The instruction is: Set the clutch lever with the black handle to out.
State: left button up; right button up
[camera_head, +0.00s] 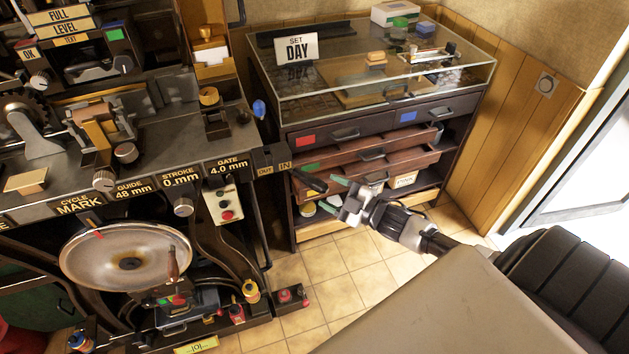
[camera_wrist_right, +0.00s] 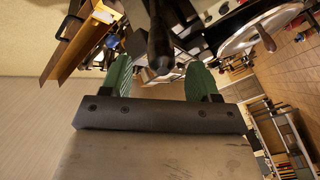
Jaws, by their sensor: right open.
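The clutch lever's black handle (camera_head: 312,183) sticks out from the right end of the press, just below and right of the IN plate (camera_head: 285,165). The OUT plate (camera_head: 265,170) is left of IN. The lever's pivot is hard to make out. My right gripper (camera_head: 332,194) is open just right of the handle's end, its green fingertips pointing toward it. In the right wrist view the black handle (camera_wrist_right: 161,52) lies between the two green fingers (camera_wrist_right: 158,82), with space on both sides. My left gripper is not in view.
A glass-topped cabinet (camera_head: 390,125) with partly open drawers stands behind my right gripper. The press's front bears dials and a large round wheel (camera_head: 125,257). A blue knob (camera_head: 259,109) stands above the lever. Tiled floor (camera_head: 335,265) below is clear.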

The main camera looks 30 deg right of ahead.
aim_at(297, 175)
jog(key=shift+x, duration=2.5)
jog(key=shift+p, duration=0.3)
grip_shut()
